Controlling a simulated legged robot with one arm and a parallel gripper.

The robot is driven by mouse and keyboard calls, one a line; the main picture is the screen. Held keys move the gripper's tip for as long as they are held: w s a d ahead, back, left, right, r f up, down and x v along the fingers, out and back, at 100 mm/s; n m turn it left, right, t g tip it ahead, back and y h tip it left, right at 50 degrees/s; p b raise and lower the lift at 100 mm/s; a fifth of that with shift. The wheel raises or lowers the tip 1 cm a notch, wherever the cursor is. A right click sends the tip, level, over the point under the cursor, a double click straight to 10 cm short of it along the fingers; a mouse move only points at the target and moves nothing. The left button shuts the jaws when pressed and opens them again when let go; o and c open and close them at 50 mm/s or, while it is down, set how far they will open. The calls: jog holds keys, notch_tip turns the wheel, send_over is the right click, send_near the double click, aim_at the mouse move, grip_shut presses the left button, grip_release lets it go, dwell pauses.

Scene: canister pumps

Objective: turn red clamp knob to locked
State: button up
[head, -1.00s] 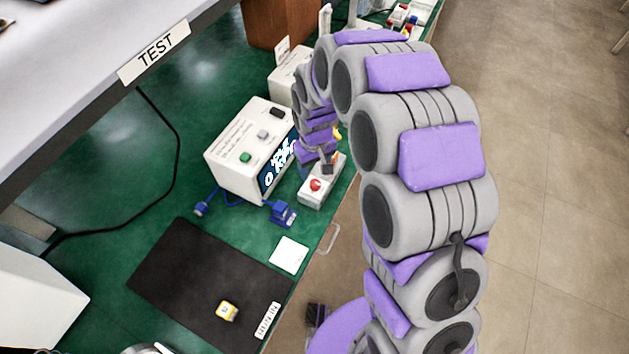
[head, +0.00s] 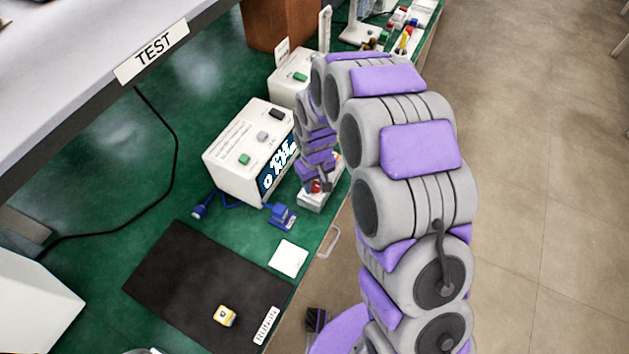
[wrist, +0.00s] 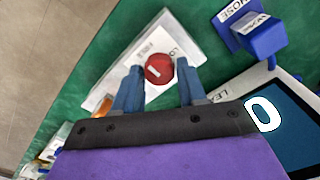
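The red clamp knob (wrist: 158,68) sits on a white block (wrist: 125,70) on the green bench, with partly hidden lettering starting "LO" beside it. In the wrist view my gripper (wrist: 158,66) has its two blue fingers apart, one on each side of the knob. A small gap seems to show at each side, so I see no firm contact. In the head view my gripper (head: 321,184) is down over the block (head: 312,203) and hides most of the red knob (head: 314,187).
A white box with a dark display (head: 240,150) stands just left of the block. A blue hose connector (head: 282,216) lies in front, also seen in the wrist view (wrist: 262,38). A black mat (head: 200,290) holds a small yellow-and-white object (head: 224,316). The bench edge is close on the right.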

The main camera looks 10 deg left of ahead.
jog(key=c, duration=0.7)
jog(key=m+p, duration=0.3)
jog(key=shift+d+r+m, duration=0.1)
jog(key=shift+r+m, duration=0.05)
jog(key=shift+m, duration=0.15)
jog(key=m+p, duration=0.4)
jog(key=m, duration=0.1)
jog(key=m+p, duration=0.2)
jog(key=m, duration=0.3)
jog(key=shift+p, duration=0.35)
jog(key=shift+m+p, duration=1.05)
jog(key=shift+m, duration=1.05)
